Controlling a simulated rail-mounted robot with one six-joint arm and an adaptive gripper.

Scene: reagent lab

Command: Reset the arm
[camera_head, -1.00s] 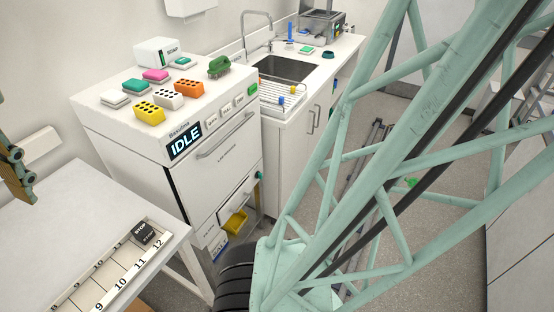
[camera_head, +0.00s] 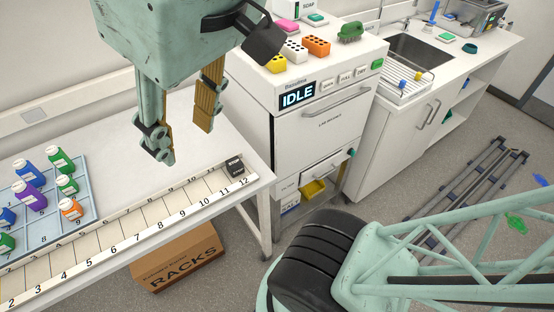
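My gripper (camera_head: 183,140) hangs in the upper left of the head view, above the white table (camera_head: 190,118). Its two fingers are spread apart, with nothing between them. The fingers point down over the table, behind the numbered strip (camera_head: 165,219). My arm's green truss and black elbow fill the lower right of the view.
A blue tray (camera_head: 84,215) with several coloured bottles stands at the left. A black stop block (camera_head: 235,167) sits at the strip's right end. A sink (camera_head: 418,50) lies right. A RACKS box (camera_head: 185,262) is under the table.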

